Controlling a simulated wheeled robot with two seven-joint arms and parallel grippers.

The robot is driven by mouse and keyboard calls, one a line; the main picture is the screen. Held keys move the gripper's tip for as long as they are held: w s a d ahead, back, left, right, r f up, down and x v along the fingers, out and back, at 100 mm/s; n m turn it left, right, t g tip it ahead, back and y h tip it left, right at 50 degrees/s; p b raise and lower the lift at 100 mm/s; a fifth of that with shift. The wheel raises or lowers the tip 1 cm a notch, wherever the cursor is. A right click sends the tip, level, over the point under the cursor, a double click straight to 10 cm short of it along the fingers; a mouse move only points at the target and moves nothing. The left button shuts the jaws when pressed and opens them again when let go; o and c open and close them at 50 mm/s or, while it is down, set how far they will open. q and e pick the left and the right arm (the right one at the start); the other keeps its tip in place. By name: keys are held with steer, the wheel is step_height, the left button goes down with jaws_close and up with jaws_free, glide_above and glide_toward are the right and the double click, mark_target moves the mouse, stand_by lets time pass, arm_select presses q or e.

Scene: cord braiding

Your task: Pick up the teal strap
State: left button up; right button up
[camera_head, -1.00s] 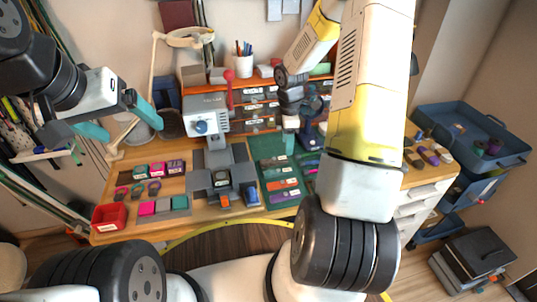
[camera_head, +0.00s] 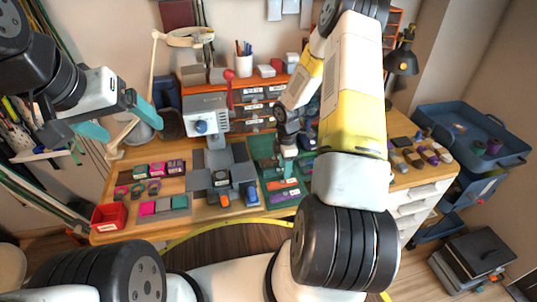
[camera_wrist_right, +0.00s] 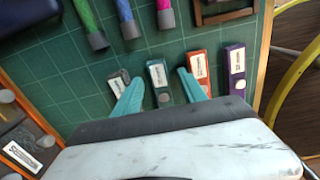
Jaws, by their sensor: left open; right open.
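The teal strap (camera_wrist_right: 158,82) lies flat on the green cutting mat (camera_wrist_right: 95,65) and has a white label at its far end. In the right wrist view it lies between the two teal fingertips of my right gripper (camera_wrist_right: 159,77). The gripper is open, with a gap on each side of the strap. In the head view my right gripper (camera_head: 287,163) is low over the mat and hides much of the strap. My left gripper (camera_head: 120,119) is open and empty, raised at the left, away from the mat.
A dark grey-green strap (camera_wrist_right: 119,77) lies left of the teal one; an orange strap (camera_wrist_right: 197,65) and a purple strap (camera_wrist_right: 236,68) lie right. Green, blue and pink cords lie beyond. A grey press (camera_head: 208,122) stands left of the mat, a red bin (camera_head: 109,217) further left.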

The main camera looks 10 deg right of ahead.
jaws_close()
steer(key=shift+r, duration=0.1)
